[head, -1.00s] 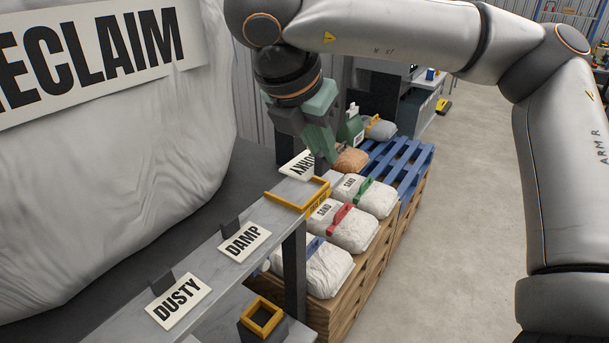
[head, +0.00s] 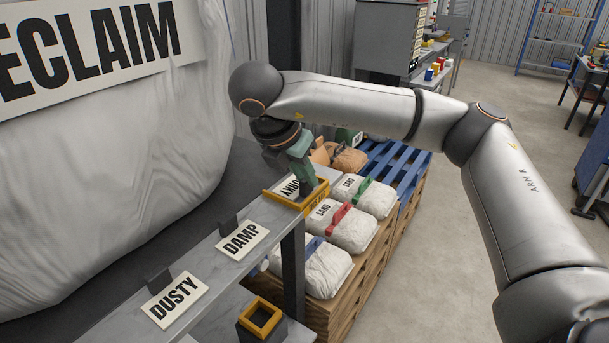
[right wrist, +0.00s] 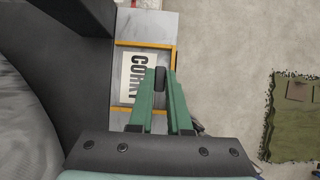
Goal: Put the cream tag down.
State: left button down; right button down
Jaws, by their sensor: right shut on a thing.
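The cream tag (head: 289,186) has dark lettering that reads like "CORKY", and it also shows in the right wrist view (right wrist: 133,76). It lies flat within the outline of an orange frame (head: 281,200) at the far end of the grey shelf (head: 205,264). In the right wrist view the frame's orange rim (right wrist: 146,45) borders the tag. My right gripper (head: 308,190) points down, its green fingers shut on the tag's dark grip (right wrist: 160,78). I cannot tell whether the tag touches the shelf. My left gripper is not in view.
Two more cream tags, "DAMP" (head: 244,241) and "DUSTY" (head: 174,300), lie nearer on the shelf. Another orange frame (head: 261,317) sits lower. White sand bags (head: 352,229) and a blue pallet (head: 400,160) stand close to the right of the shelf. A pale draped bulk (head: 110,180) rises left.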

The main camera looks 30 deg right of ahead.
jog(key=shift+f, duration=0.15)
jog(key=c, duration=0.9)
grip_release()
jog(key=shift+o, duration=0.2)
jog(key=shift+r, duration=0.2)
jog(key=shift+a+r, duration=0.1)
jog(key=shift+r, duration=0.15)
jog(key=p+v, duration=0.1)
jog(key=v, duration=1)
jog(key=shift+r, duration=0.2)
jog(key=shift+s+a, duration=0.1)
jog(key=shift+a, duration=0.05)
